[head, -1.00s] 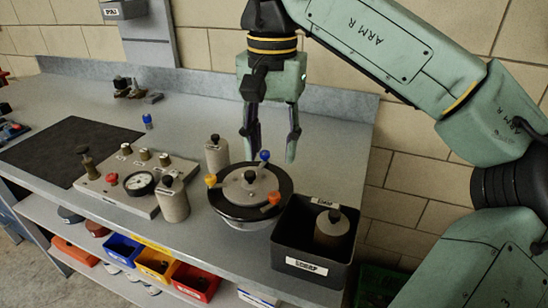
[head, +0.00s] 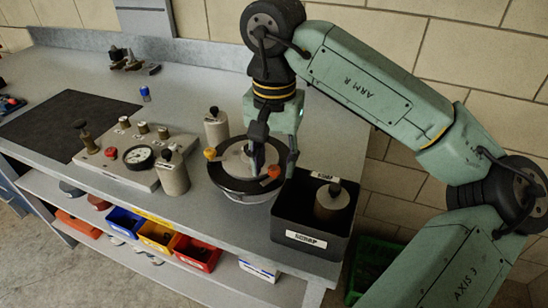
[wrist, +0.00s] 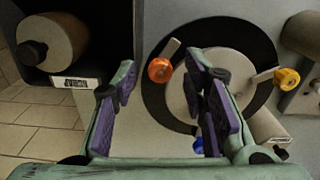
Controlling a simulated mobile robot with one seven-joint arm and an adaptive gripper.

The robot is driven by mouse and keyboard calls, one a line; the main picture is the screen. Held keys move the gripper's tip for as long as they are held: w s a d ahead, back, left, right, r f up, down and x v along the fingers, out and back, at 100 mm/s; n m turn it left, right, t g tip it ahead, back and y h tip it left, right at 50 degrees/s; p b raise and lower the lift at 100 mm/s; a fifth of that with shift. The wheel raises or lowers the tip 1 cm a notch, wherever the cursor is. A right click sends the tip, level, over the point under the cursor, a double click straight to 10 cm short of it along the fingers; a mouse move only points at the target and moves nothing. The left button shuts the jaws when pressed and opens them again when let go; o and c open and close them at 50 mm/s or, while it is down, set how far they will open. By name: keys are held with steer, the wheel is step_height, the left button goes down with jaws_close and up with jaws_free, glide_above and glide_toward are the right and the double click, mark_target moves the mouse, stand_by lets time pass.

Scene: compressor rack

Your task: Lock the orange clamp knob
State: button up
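The orange clamp knob (head: 274,171) sits on a short arm at the right edge of a round fixture with a black ring (head: 228,184) and a pale disc. My gripper (head: 272,168) points down over that side of the fixture, its fingers apart and empty. I see no contact. A yellow-orange knob (head: 210,153) is at the left. A blue knob (wrist: 198,146) is partly hidden behind the right finger in the wrist view.
A black bin (head: 312,257) holding a knobbed cylinder (head: 332,204) stands close right of the fixture. Two pale cylinders (head: 216,128) (head: 173,174) and a gauge panel (head: 125,172) stand to the left. The wall rises behind the bench.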

jaws_close()
stand_by(0.6)
